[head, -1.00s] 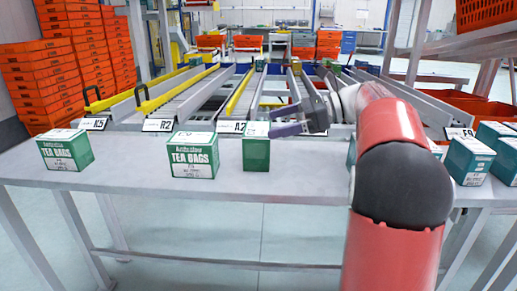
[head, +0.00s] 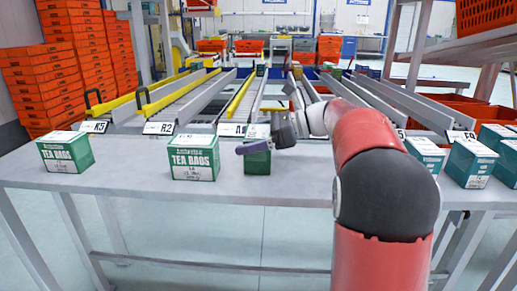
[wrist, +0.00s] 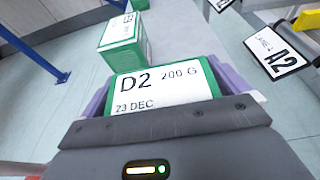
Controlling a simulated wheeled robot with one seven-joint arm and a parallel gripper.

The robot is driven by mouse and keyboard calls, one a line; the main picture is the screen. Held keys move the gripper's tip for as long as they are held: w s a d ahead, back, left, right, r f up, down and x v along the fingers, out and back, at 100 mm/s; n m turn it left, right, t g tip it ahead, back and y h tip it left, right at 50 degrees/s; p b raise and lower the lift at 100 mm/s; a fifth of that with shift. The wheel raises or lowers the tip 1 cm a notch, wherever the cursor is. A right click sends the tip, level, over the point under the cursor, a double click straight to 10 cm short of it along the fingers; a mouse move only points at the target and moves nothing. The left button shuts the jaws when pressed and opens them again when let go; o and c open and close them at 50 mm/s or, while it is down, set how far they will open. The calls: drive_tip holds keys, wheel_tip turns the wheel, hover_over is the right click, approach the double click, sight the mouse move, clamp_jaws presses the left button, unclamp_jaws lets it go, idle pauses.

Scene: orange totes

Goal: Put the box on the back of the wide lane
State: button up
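A green and white tea box (head: 257,160) stands upright on the grey table, third from the left. My gripper (head: 257,147) is at this box, with one purple finger across its near side in the head view. In the wrist view the box's white label (wrist: 165,88) reads "D2 200 G". The purple fingers of my gripper (wrist: 165,90) lie on both sides of it, very close. They look open around it, and any contact is unclear. Sloping roller lanes (head: 190,103) run away behind the table; the label A2 (wrist: 283,52) shows in the wrist view.
Other tea boxes stand at the left (head: 65,152), beside the gripped spot (head: 193,157), and at the right (head: 470,163). Yellow and grey rails divide the lanes. Stacks of orange totes (head: 45,90) stand at the far left.

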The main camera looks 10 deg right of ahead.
drive_tip(key=c, duration=0.8)
